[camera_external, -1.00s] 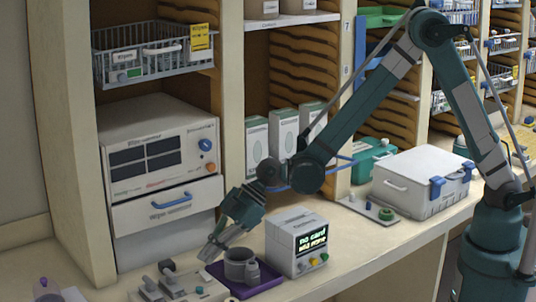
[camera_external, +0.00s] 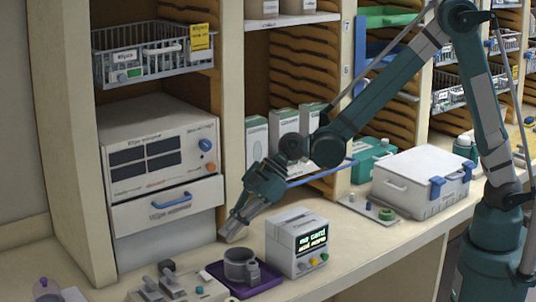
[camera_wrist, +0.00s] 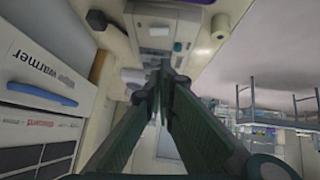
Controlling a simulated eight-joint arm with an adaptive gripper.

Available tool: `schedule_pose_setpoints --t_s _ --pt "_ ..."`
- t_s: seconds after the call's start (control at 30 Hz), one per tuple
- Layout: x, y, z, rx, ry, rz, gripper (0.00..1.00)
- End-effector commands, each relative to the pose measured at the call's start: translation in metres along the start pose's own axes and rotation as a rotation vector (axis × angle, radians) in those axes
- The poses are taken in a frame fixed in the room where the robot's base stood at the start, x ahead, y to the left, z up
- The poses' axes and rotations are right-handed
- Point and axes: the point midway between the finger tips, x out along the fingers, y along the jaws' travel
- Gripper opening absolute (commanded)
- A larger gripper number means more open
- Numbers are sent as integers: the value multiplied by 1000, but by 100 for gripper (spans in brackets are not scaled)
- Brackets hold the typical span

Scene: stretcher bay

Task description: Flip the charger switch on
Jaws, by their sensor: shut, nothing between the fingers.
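I cannot tell for certain which device is the charger. A grey unit with upright levers or knobs (camera_external: 175,286) sits at the front counter edge, cut off by the bottom of the picture. A white box with a lit text screen (camera_external: 296,242) and coloured buttons stands right of the purple tray. My gripper (camera_external: 230,234) is shut and empty, pointing down-left, low over the counter by the shelf upright, behind the purple tray. In the wrist view the closed fingertips (camera_wrist: 165,68) are in the middle, apart from the devices at the top.
A purple tray (camera_external: 272,285) holds a grey mug (camera_external: 239,264). The wipe warmer (camera_external: 160,150) with its blue-handled drawer (camera_external: 165,205) stands left of my gripper. A white case with blue latches (camera_external: 420,180) and a small plate with a green knob (camera_external: 368,208) are right.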

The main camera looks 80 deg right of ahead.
Motion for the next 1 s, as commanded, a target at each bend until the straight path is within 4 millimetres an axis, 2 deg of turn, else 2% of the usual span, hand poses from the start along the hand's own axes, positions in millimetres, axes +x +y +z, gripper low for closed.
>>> schedule_pose_setpoints --t_s 0.47,0.7,1.0 --pt "-4 0 0 -1 0 1 0" --pt "-5 11 -3 -52 1 51 0" --pt "-5 11 -3 -54 1 53 0"
